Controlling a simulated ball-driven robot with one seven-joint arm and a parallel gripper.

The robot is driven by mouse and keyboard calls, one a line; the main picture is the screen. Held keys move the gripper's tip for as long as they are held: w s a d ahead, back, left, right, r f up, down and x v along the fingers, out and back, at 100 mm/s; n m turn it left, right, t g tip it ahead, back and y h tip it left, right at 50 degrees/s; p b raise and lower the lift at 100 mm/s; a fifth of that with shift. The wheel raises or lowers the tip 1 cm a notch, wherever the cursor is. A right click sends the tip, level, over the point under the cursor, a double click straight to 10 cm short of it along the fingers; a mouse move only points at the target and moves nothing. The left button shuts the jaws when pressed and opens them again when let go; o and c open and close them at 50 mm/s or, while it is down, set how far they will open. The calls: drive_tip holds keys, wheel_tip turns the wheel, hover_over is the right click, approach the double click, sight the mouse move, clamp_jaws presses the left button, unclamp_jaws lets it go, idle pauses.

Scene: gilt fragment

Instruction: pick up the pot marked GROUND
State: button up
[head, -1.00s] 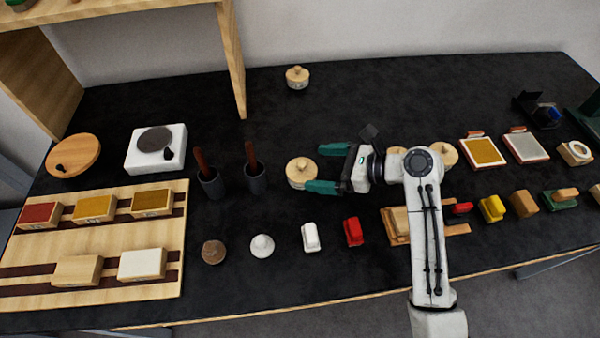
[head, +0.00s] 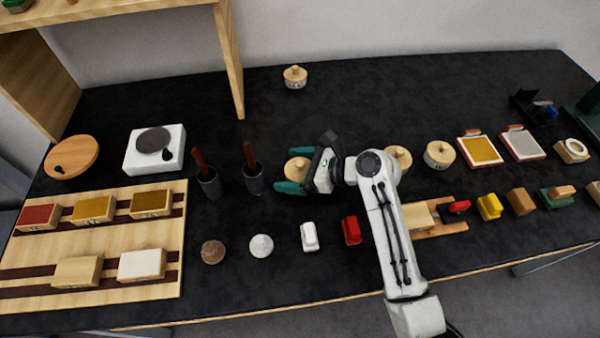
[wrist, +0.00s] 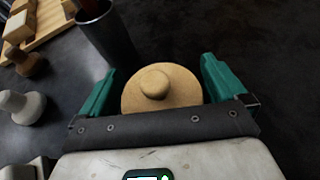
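A round pot (head: 297,170) with a pale wooden knobbed lid stands on the black table, partly hidden by my gripper (head: 291,170). In the wrist view the pot's lid (wrist: 158,88) lies between the two green fingers of my gripper (wrist: 156,85). The fingers are spread on either side with gaps, and I see no contact. Similar lidded pots stand at the back (head: 295,77) and to the right, one beside my arm (head: 398,158) and one further right (head: 439,154). The marking GROUND cannot be read on any pot.
Two dark cups with brown handles (head: 208,182) (head: 254,178) stand left of my gripper. A white block (head: 309,237) and a red block (head: 351,231) lie in front. A wooden rack (head: 110,240) with several boxes fills the left. A shelf post (head: 229,60) rises behind.

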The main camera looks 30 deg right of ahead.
drive_tip(key=c, duration=1)
drive_tip(key=shift+c, duration=0.6)
drive_tip(key=shift+r, duration=0.1)
